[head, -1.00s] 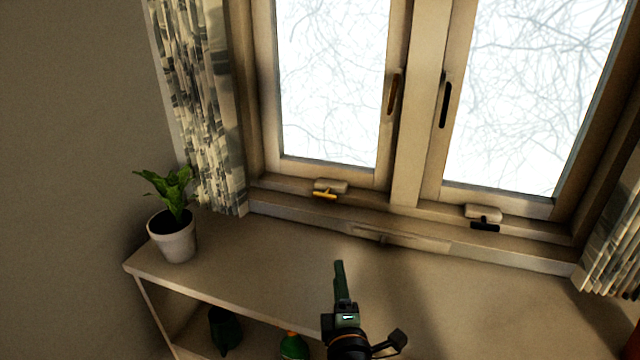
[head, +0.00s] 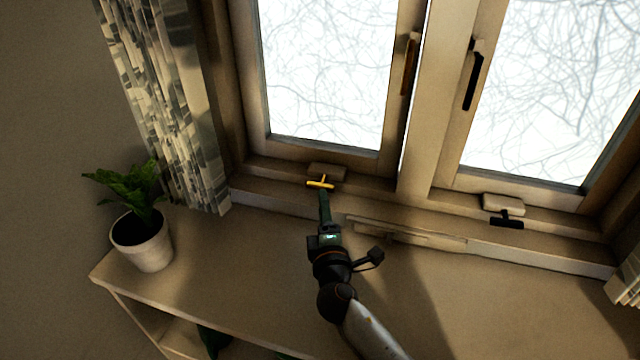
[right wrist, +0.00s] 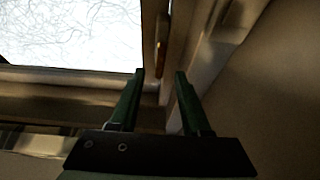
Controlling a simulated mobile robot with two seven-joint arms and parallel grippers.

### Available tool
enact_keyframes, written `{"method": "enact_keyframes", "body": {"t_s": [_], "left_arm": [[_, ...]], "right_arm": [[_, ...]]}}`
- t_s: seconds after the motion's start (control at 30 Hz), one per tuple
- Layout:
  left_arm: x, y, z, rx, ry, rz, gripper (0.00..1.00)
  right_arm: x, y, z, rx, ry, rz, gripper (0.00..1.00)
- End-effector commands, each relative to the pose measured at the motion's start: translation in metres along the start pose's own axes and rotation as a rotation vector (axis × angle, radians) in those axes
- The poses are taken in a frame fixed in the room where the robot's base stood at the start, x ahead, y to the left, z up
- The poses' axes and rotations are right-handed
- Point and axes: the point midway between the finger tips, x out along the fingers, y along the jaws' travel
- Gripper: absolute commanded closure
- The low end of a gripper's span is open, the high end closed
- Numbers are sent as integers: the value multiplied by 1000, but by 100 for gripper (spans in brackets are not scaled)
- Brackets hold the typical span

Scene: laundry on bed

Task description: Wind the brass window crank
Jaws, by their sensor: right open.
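The brass window crank (head: 320,184) is a small yellow T-shaped handle on a beige housing (head: 327,172), at the foot of the left window sash. My right gripper (head: 323,196) has its green fingers pointing at the crank from the front, with the tips just below it in the head view. I cannot tell whether they touch it. In the right wrist view the two fingers (right wrist: 160,72) stand apart with nothing visible between them, and the crank cannot be made out. My left gripper is not in view.
A potted plant (head: 142,240) stands at the left end of the shelf top (head: 230,270). A black crank (head: 506,221) sits under the right sash. A brown handle (head: 410,65) and a black handle (head: 473,80) are on the sashes. A curtain (head: 165,110) hangs at left.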

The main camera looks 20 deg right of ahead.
Motion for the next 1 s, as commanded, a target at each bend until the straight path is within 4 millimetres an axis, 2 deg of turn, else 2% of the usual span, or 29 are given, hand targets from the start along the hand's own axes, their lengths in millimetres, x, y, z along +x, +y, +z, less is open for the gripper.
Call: {"method": "enact_keyframes", "body": {"t_s": [0.03,0.2,0.4,0.8,0.87,1.0], "left_arm": [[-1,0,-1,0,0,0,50],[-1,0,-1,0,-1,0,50],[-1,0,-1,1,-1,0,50],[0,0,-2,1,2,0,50],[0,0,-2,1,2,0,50],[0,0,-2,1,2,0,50]], "right_arm": [[12,2,0,-1,-1,2,52],[42,1,0,0,-1,1,52],[63,0,0,0,1,0,52],[70,0,0,1,1,-1,52],[70,0,0,1,1,-1,57],[70,0,0,1,1,-1,73]]}}
